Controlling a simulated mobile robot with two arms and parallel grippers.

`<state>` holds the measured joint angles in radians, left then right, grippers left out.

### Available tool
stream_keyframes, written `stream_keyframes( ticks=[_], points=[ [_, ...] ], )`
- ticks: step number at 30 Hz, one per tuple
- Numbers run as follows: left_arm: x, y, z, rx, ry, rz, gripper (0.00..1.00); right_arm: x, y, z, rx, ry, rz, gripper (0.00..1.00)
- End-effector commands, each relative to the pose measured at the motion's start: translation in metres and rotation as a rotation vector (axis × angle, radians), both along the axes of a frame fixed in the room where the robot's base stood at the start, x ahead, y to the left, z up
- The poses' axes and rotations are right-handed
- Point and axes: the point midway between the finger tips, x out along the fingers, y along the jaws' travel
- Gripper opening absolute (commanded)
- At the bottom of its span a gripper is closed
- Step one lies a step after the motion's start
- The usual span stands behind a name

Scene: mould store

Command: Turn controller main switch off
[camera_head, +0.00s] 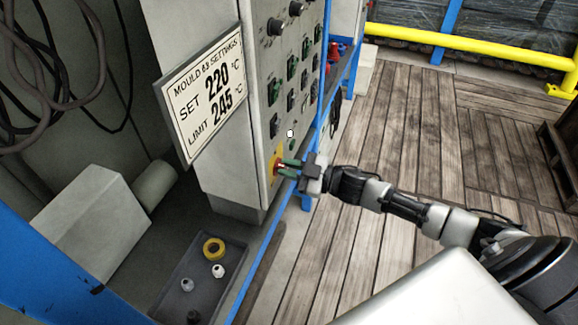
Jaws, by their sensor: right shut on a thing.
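The controller (222,149) is a grey cabinet with several dark knobs and green switches on its panel. Its main switch (275,166) is a red knob on a yellow plate, low on the panel. My right gripper (283,167) reaches in from the right, and its green-tipped fingers are shut on the red knob. The fingers partly cover the knob, so I cannot tell its turned position. My left gripper is not in view.
A sign (203,95) giving set 220 and limit 245 °C sticks out at the cabinet's left. A grey tray (206,257) with small parts lies below. Blue frame posts (262,262) edge the shelf. A wooden floor (425,125) and a yellow rail (460,43) lie to the right.

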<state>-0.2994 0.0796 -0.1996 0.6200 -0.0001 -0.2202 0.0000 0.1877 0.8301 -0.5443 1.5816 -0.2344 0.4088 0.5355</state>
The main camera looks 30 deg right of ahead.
Motion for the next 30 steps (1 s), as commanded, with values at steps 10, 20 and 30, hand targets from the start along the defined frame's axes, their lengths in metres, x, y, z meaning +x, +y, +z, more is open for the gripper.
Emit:
stream_keyframes(
  ticks=[10,20,30],
  points=[
    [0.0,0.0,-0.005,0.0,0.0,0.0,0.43,-0.003,0.003,-0.003,-0.244,-0.221,0.002,0.0],
    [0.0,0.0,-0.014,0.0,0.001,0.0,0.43,-0.004,0.005,-0.008,-0.478,-0.429,0.002,0.0],
    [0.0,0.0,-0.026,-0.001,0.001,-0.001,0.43,-0.005,0.006,-0.011,-0.684,-0.612,0.003,0.0]
  ],
)
